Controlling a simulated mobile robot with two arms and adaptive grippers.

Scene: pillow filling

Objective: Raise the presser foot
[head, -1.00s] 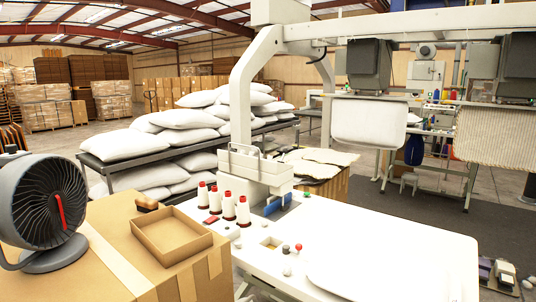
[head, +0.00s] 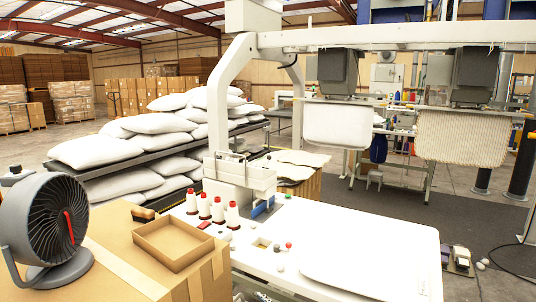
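A white worktable (head: 400,245) fills the lower right, with a flat white pillow cover (head: 355,270) lying on it. A white sewing machine-like unit (head: 238,172) stands at its back left edge, below a white overhead frame. A small inset plate (head: 262,243) and small knobs with red and dark tops (head: 289,246) are on the tabletop. I cannot make out the presser foot itself. Neither of my grippers shows.
A grey fan (head: 45,228) and an open shallow cardboard tray (head: 172,243) sit on a large carton at the left. A dark rack of stacked white pillows (head: 165,130) stands behind. White and ribbed panels (head: 337,125) hang at the right. Grey floor at the right is largely open.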

